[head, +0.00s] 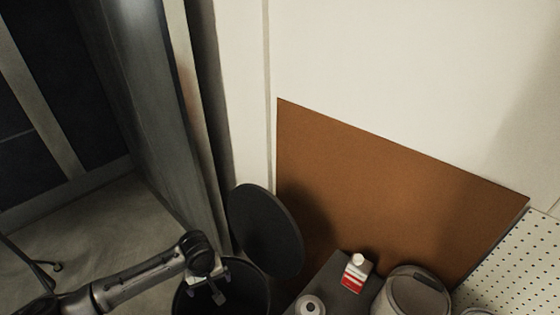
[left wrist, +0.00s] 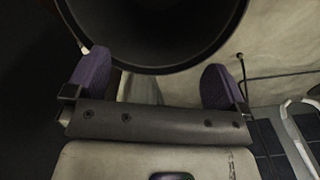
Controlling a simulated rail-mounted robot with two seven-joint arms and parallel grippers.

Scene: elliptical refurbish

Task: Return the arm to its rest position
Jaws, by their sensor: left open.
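My left arm comes in from the left in the head view. Its gripper (head: 219,297) is over the dark round bin (head: 252,290) at the bottom of the picture. In the left wrist view the gripper (left wrist: 160,85) shows two purple-padded fingers spread wide, with nothing between them. The bin's open mouth (left wrist: 150,25) lies just beyond the fingertips. I see nothing held. My right gripper is in neither view.
A dark round lid (head: 265,231) stands tilted up behind the bin. To the right, a grey surface (head: 325,283) holds a red and white carton (head: 356,272), beside a round container (head: 412,293). A brown board (head: 390,195) leans on the wall. Pale floor (head: 110,225) lies at left.

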